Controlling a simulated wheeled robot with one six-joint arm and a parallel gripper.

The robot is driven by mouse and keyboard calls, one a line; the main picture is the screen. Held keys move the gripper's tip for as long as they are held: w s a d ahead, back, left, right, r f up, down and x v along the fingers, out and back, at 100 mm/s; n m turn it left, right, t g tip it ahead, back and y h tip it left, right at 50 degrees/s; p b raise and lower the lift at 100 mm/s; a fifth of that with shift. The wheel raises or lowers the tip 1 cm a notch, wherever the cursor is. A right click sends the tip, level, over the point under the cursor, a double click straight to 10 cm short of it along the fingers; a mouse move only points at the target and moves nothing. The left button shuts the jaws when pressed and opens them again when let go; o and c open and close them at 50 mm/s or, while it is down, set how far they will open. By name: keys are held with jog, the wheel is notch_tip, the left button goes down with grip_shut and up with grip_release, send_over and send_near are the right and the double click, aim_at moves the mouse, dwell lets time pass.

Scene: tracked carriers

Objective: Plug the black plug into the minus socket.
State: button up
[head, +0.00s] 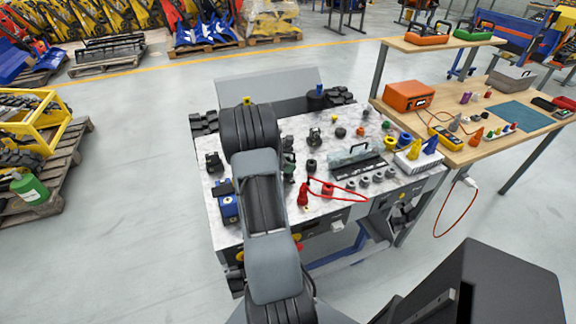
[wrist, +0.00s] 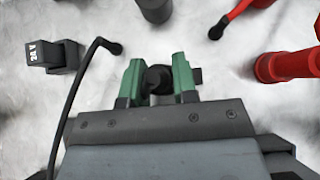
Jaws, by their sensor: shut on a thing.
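In the wrist view my gripper (wrist: 156,77) has its two green-tipped fingers closed on a round black piece, the black plug (wrist: 157,80). The plug's lower end is hidden, so I cannot tell if it touches the surface. A black cable (wrist: 78,95) runs from a small black base on the deck down the left side. A black cylinder (wrist: 155,8), possibly a socket, stands ahead at the top edge, apart from the plug; no minus mark is readable. In the head view my gripper (head: 289,166) shows only partly beside my arm, over the marbled carrier top (head: 222,178).
A black block marked 24 V (wrist: 50,56) stands left. A red cylinder (wrist: 286,65) stands right, near a red cable (wrist: 240,10). The head view shows a red plug (head: 304,197), a red socket (head: 327,189) and a black socket (head: 311,165). A wooden workbench (head: 500,138) stands right.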

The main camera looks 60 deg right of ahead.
aim_at(288, 158)
grip_shut()
dwell(0.6)
jog(key=shift+f, duration=0.25)
dwell(0.4)
jog(key=shift+r, duration=0.2)
dwell(0.4)
jog(key=shift+o, duration=0.3)
grip_release()
grip_shut()
jog(key=shift+r, duration=0.15)
jog(key=shift+r+p, duration=2.35)
jog(key=shift+r, duration=0.4)
